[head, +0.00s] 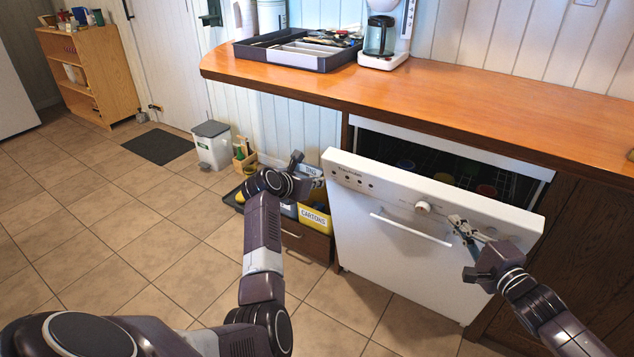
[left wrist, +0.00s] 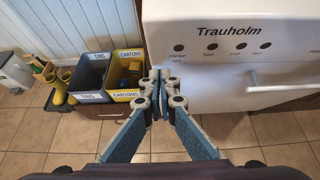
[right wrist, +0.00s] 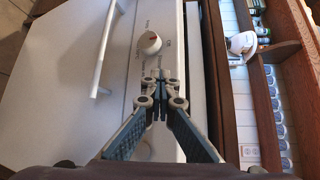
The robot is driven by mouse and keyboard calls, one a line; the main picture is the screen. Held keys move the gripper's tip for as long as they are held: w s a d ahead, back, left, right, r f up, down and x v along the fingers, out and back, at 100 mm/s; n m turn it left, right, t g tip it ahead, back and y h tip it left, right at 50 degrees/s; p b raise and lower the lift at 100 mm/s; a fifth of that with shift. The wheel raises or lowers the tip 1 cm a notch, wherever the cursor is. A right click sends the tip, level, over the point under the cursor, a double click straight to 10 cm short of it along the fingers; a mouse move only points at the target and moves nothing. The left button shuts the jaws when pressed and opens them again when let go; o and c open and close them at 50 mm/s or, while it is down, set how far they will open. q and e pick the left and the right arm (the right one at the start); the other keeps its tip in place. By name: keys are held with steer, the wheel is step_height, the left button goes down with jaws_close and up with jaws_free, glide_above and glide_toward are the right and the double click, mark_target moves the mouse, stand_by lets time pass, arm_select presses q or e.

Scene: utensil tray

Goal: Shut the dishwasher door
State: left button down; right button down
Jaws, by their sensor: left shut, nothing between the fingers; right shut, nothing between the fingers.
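The white dishwasher door (head: 380,260) stands partly open, tilted outward at its top, with a gap to the counter front. It carries a bar handle (head: 411,229) and a round knob (head: 422,208); the knob also shows in the right wrist view (right wrist: 150,42). My left gripper (head: 316,183) is shut and empty by the door's left edge; it also shows in the left wrist view (left wrist: 160,80). My right gripper (head: 460,224) is shut and empty at the control panel, right of the knob. I cannot tell whether either gripper touches the door.
Behind the door, the dark dishwasher interior (head: 440,160) holds a rack with several coloured items. The orange counter (head: 470,90) above bears a utensil tray (head: 310,60) and a coffee maker (head: 385,35). Bins labelled tins (left wrist: 88,75) and cartons (left wrist: 125,92) stand left of the door.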

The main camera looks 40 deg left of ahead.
mark_target(326, 170)
arm_select(q)
steer(key=shift+w+a+r, duration=0.1)
steer(key=shift+w+r, duration=0.15)
steer(key=shift+w, duration=0.35)
steer(key=shift+w+d+r, duration=0.1)
steer(key=shift+w+r, duration=0.15)
steer(key=shift+w, duration=0.4)
steer(key=shift+w+a+r, duration=0.1)
steer(key=shift+w+r, duration=0.15)
steer(key=shift+w, duration=0.35)
arm_select(e)
steer(key=c, duration=2.6)
jaws_free()
steer(key=shift+c, duration=0.2)
arm_select(q)
steer(key=shift+r, duration=0.1)
arm_select(e)
steer(key=o, duration=1.5)
steer(key=shift+c, duration=0.2)
